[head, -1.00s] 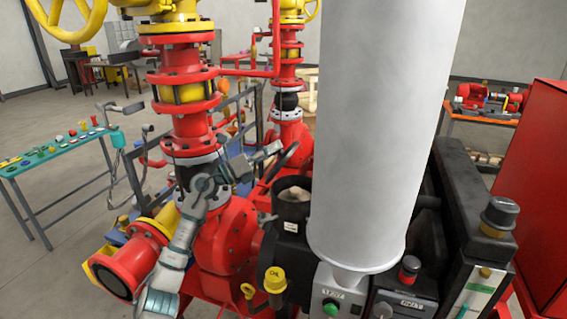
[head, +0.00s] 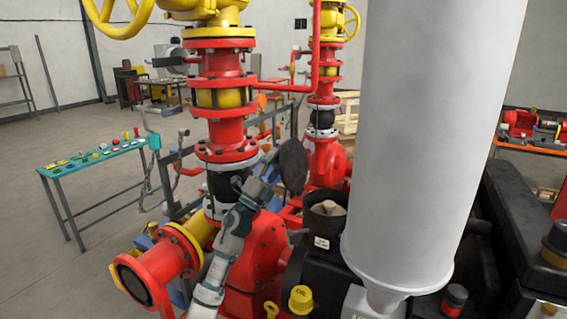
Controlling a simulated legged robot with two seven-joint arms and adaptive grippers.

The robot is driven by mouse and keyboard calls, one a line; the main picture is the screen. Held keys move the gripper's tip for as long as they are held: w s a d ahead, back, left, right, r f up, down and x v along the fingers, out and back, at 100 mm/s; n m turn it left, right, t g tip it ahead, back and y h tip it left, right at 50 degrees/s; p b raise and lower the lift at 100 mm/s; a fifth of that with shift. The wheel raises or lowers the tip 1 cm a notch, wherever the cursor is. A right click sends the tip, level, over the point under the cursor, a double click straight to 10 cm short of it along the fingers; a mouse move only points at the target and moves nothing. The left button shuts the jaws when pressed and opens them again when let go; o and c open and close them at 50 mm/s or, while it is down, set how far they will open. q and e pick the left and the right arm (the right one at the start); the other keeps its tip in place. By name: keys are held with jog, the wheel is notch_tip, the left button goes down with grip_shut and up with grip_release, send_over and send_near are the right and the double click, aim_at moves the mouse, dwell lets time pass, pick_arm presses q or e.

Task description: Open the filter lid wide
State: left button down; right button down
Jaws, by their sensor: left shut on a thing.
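The filter housing (head: 326,226) is a black cylinder with a white label, below the left of the tall grey cylinder. Its top is open and a tan thing (head: 332,209) shows inside. The filter lid (head: 293,167), a dark round disc, stands steeply up at the far left of the housing mouth, its flat face towards me. My left gripper (head: 273,161) is shut on the lid at its left edge, and the fingertips are partly hidden. My right gripper is not in view.
A tall grey cylinder (head: 430,130) fills the space right of the housing. Red pipework with flanges (head: 226,140) stands behind my left arm. A yellow oil cap (head: 300,298) is just below the housing. A teal bench (head: 95,160) stands far left on open floor.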

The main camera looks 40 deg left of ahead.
pick_arm(q)
jog(key=shift+a+f, duration=0.5)
jog(key=shift+f, duration=0.15)
jog(key=c, duration=0.7)
grip_release()
jog(key=shift+d, duration=0.1)
jog(key=shift+o, duration=0.4)
jog(key=shift+w, duration=0.15)
jog(key=shift+r, duration=0.1)
jog(key=v, duration=1.2)
